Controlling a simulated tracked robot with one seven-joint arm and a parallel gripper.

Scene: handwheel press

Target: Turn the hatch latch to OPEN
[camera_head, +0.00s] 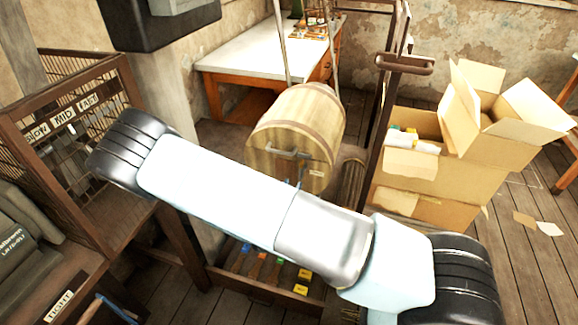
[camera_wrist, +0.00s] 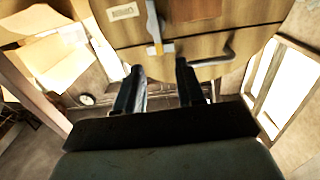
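A wooden barrel (camera_head: 296,115) hangs in the middle of the head view, with a dark metal bar fitting (camera_head: 290,153) and a small pale label (camera_head: 316,173) on its end face. In the wrist view, the plank face (camera_wrist: 228,42) fills the top. A grey latch lever (camera_wrist: 153,22) with a yellowish part at its lower end crosses it, beside a pale label (camera_wrist: 122,12) too blurred to read. My gripper (camera_wrist: 160,66) is open, its two dark fingers apart, with the lever's lower end just beyond the gap. Contact cannot be told.
A curved metal handle (camera_wrist: 215,60) sits right of the lever on the barrel face. Open cardboard boxes (camera_head: 425,180) stand right of the barrel. A dark post (camera_head: 385,110) rises between them. A white-topped workbench (camera_head: 250,55) is behind. A labelled wooden rack (camera_head: 75,130) stands left.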

